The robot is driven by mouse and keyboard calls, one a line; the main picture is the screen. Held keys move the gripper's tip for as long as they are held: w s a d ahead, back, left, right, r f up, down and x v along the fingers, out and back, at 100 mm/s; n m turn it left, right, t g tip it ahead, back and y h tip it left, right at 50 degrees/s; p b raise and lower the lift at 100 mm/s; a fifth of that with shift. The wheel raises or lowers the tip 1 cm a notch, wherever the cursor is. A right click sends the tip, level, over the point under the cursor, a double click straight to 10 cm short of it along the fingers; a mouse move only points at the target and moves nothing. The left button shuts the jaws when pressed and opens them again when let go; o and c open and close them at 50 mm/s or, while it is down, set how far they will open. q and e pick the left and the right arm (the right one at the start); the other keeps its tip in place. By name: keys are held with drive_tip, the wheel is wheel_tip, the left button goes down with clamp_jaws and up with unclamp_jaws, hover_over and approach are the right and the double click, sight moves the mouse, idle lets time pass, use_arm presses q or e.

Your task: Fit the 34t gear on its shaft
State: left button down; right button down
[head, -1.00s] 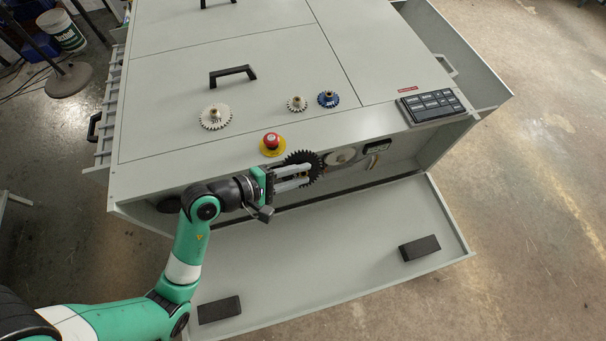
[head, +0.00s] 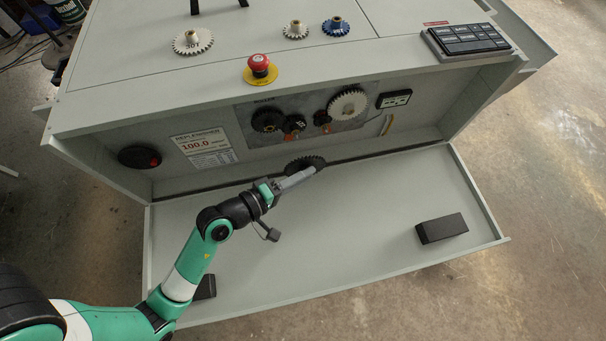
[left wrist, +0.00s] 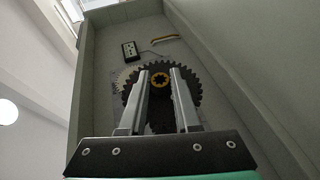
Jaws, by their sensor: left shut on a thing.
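My left gripper (head: 306,173) is shut on a black toothed gear (head: 303,162). It holds the gear just in front of the open front compartment, low near the fold-down door. In the left wrist view the gear (left wrist: 188,92) lies between the two fingers (left wrist: 160,100), with a yellow hub at its centre. No tooth count can be read on it. The back panel (head: 360,123) bears a black round part (head: 268,120), dark fittings with orange-red parts (head: 294,126) and a white gear (head: 348,104). I cannot tell which shaft is the gear's. My right gripper is not in view.
Loose gears, two whitish (head: 193,41) (head: 296,30) and one blue (head: 336,27), lie on the machine's top, behind a red emergency button (head: 259,66). A keypad (head: 467,39) sits at right. The fold-down door (head: 350,240) bears a black block (head: 441,229) at right; its middle is clear.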

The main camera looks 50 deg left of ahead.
use_arm(q)
drive_tip(key=shift+w+a+f+b, duration=0.1)
drive_tip(key=shift+w+a+b, duration=0.45)
drive_tip(key=shift+a, duration=0.3)
drive_tip(key=w+a+b, duration=0.1)
drive_tip(key=a, duration=0.1)
drive_tip(key=w+a+b, duration=0.1)
drive_tip(key=a, duration=0.1)
drive_tip(key=shift+w+a, duration=0.1)
drive_tip(key=shift+w, duration=0.1)
drive_tip(key=shift+p, duration=0.45)
idle(0.6)
drive_tip(key=shift+w+a+b, duration=0.25)
drive_tip(key=shift+w+a, duration=0.2)
drive_tip(key=shift+a, duration=0.35)
drive_tip(key=shift+w+a+b, duration=0.25)
drive_tip(key=shift+w+a, duration=0.2)
drive_tip(key=shift+a, duration=0.3)
